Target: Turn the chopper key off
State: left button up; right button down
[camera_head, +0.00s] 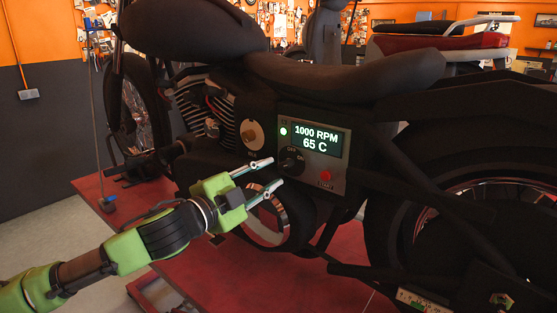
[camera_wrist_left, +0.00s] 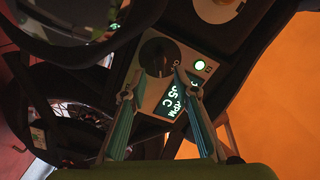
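The chopper's control panel (camera_head: 338,172) is on the side of the black motorcycle, with a lit display reading 1000 RPM and 65 C. A black key switch (camera_head: 291,160) sits below the display, with small OFF and ON markings beside it. It also shows in the left wrist view (camera_wrist_left: 158,56), just ahead of the fingertips. My left gripper (camera_head: 276,171) is open, its two thin fingers apart and pointing at the switch. In the left wrist view the fingertips (camera_wrist_left: 158,75) lie either side of the switch's lower edge; I cannot tell if they touch it. My right gripper is not in view.
A green light (camera_head: 283,131) glows left of the display. A red button (camera_head: 326,175) is below it. A round beige dial (camera_head: 251,134) is left of the panel. The motorcycle stands on a red lift (camera_head: 205,275); its seat and frame surround the panel closely.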

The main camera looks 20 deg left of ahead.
aim_at(282, 167)
pick_arm(q)
jog(key=p+x, duration=0.1)
jog(key=x, duration=0.3)
jog(key=shift+w+d, duration=0.1)
jog(key=shift+w, duration=0.05)
jog(key=shift+c, duration=0.4)
grip_shut()
